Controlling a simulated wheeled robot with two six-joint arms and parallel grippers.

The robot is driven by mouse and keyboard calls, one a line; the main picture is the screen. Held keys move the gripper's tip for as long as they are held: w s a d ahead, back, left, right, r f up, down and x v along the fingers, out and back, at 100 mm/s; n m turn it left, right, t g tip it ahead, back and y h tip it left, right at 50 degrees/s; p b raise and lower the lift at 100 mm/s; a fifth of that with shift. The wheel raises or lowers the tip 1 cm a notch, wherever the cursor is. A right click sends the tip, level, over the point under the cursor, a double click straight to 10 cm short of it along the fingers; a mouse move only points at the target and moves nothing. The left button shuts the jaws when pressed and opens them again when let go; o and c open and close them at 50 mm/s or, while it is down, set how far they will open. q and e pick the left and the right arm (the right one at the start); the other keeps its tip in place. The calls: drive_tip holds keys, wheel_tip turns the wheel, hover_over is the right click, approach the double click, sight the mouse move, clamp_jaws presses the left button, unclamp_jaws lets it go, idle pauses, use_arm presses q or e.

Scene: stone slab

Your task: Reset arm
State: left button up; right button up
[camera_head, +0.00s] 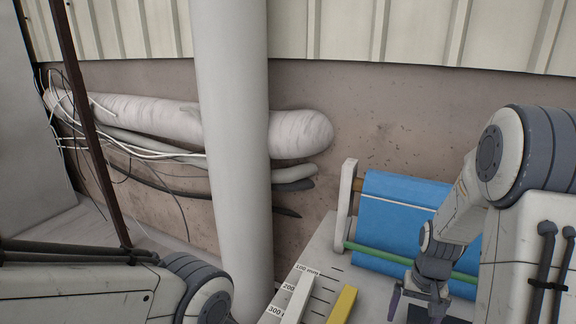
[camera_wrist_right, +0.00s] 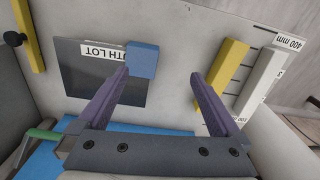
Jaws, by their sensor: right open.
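My right gripper (camera_head: 415,305) is low at the bottom right of the head view, over the pale work surface (camera_head: 318,262). In the right wrist view my right gripper (camera_wrist_right: 160,78) has its two purple fingers wide apart with nothing between their pads. A blue block (camera_wrist_right: 143,60) lies beside the left fingertip in that view, at the edge of a dark panel (camera_wrist_right: 90,85) labelled "UTH LOT", partly cut off. I cannot tell if finger and block touch. My left arm crosses the lower left of the head view; its gripper is out of frame.
A yellow bar (camera_head: 342,305) and a white bar (camera_head: 294,299) lie by a millimetre scale. Another yellow bar (camera_wrist_right: 29,32) is at the wrist view's upper left. A blue sheet roll (camera_head: 400,205) stands behind the surface. A thick pale column (camera_head: 232,150) rises left of it.

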drive_tip(key=a+r+n, duration=0.3)
drive_tip(key=a+r, duration=0.1)
drive_tip(key=a, duration=0.7)
drive_tip(key=s+a+r+n, duration=0.2)
drive_tip(key=s+a+n, duration=0.2)
drive_tip(key=s+a, duration=0.4)
drive_tip(key=s+a+r+n+y+b, duration=0.1)
drive_tip(key=s+a+r+n, duration=0.2)
drive_tip(key=s+a+n, duration=0.2)
drive_tip(key=s+a, duration=0.3)
drive_tip(key=s, duration=0.1)
drive_tip(key=shift+a+r, duration=0.15)
drive_tip(key=shift+r, duration=0.2)
drive_tip(key=shift+w, duration=0.1)
